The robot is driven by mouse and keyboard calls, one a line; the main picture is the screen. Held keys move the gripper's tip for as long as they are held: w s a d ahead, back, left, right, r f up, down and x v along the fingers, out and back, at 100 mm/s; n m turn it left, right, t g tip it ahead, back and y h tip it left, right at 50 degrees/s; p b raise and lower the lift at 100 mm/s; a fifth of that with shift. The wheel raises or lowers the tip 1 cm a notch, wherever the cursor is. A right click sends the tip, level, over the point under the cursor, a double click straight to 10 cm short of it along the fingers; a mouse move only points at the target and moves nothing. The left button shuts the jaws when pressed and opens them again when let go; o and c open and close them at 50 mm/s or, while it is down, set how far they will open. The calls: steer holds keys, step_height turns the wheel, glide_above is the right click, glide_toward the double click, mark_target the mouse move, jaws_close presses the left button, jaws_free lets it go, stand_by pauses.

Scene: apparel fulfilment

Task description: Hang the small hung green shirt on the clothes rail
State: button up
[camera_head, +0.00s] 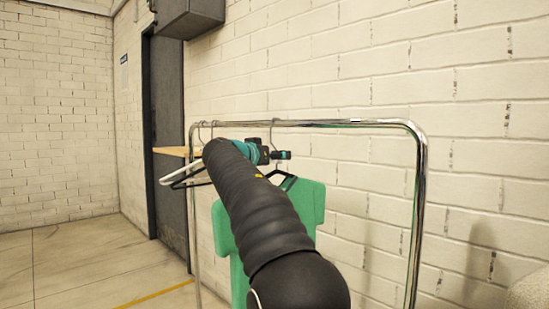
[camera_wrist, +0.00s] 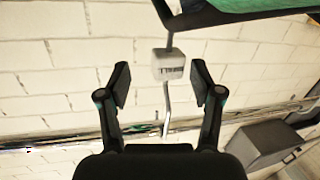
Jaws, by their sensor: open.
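The green shirt (camera_head: 311,205) hangs upright below the clothes rail (camera_head: 340,123) on a black hanger, partly hidden behind my arm. The hanger's hook reaches up to the rail and appears to be over it. In the wrist view, which looks upside down, the hook (camera_wrist: 167,112) with a white size tag (camera_wrist: 168,65) stands between my spread fingers. The shirt's edge (camera_wrist: 250,5) shows at the top there. My gripper (camera_wrist: 163,82) is open around the hook, with a gap on both sides. The tag's print is too small to read.
Other hangers, one white (camera_head: 178,172) and one black, hang at the rail's left end. The rail's right part is bare. A white brick wall (camera_head: 470,150) stands close behind. A dark box (camera_head: 188,18) is mounted above the door (camera_head: 167,130). Floor is clear at left.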

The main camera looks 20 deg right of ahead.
steer(key=v, duration=1.2)
stand_by(0.3)
steer(key=s+a+f+n+g+y, duration=0.1)
steer(key=s+a+f+n+y, duration=0.1)
steer(key=s+f, duration=1)
steer(key=s+a+f+n+g+y, duration=0.1)
steer(key=s+a+f+n+y, duration=0.1)
steer(key=s+f+n+y, duration=0.2)
steer(key=s+a+f+n+g+y, duration=0.2)
steer(key=s+f+y, duration=0.6)
steer(key=s+f, duration=1.3)
steer(key=shift+s+a+n, duration=0.45)
steer(key=shift+s+n, duration=0.2)
steer(key=shift+n, duration=0.15)
